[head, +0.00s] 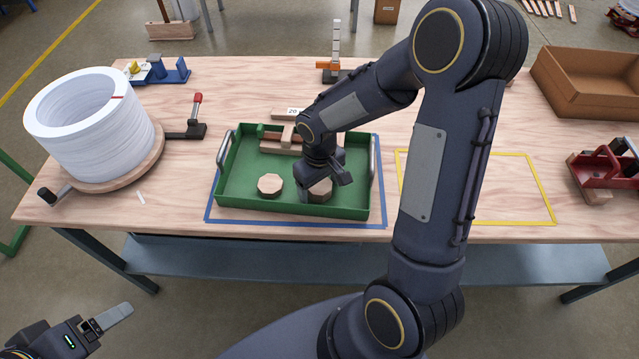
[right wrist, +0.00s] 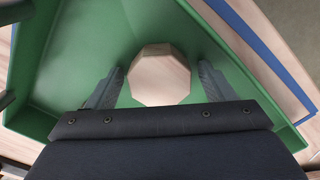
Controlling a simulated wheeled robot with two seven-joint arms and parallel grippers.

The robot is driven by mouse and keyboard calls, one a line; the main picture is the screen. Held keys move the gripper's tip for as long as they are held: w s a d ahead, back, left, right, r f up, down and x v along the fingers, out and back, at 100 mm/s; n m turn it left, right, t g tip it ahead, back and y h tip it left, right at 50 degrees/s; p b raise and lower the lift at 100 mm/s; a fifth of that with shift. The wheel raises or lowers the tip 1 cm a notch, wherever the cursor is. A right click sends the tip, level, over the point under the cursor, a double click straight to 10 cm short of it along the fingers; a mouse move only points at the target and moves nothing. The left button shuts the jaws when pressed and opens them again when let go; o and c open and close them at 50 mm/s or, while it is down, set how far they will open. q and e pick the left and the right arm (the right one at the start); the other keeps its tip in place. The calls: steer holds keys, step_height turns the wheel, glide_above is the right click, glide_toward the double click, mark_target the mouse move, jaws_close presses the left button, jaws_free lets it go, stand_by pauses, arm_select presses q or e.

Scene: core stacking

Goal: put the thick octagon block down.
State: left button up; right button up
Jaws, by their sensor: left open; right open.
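A pale wooden octagon block (head: 321,188) stands in the front right part of the green tray (head: 240,203), partly hidden by my right gripper (head: 325,182). In the right wrist view the octagon block (right wrist: 160,76) lies on the green tray floor, between the spread fingers of my right gripper (right wrist: 161,80), with a gap on each side. A second octagon block (head: 270,184) lies to its left in the tray; I cannot tell which is thicker. My left gripper (head: 112,318) is open and empty at the lower left, off the table.
Other wooden pieces (head: 282,143) lie at the tray's back. The tray sits within blue tape; an empty yellow taped area (head: 515,205) is to its right. A white ring stack (head: 95,130) stands left, a cardboard box (head: 590,85) and red tool carrier (head: 607,170) right.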

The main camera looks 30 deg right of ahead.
mark_target(319, 185)
steer(key=shift+r, duration=0.45)
step_height(319, 185, up, 11)
steer(key=p, duration=0.1)
steer(key=s+a+r+m+t+y, duration=0.1)
steer(key=s+a+r+t+y, duration=0.1)
steer(key=s, duration=0.6)
steer(key=s+a+r+m+t+y, duration=0.1)
steer(key=s+r+m+t, duration=0.1)
steer(key=s, duration=0.6)
step_height(319, 185, up, 2)
steer(key=shift+s+a+r+m+t+y, duration=0.3)
steer(key=shift+a+t+y, duration=0.1)
steer(key=shift+t, duration=0.4)
steer(key=shift+r+p, duration=0.45)
steer(key=shift+p, duration=0.25)
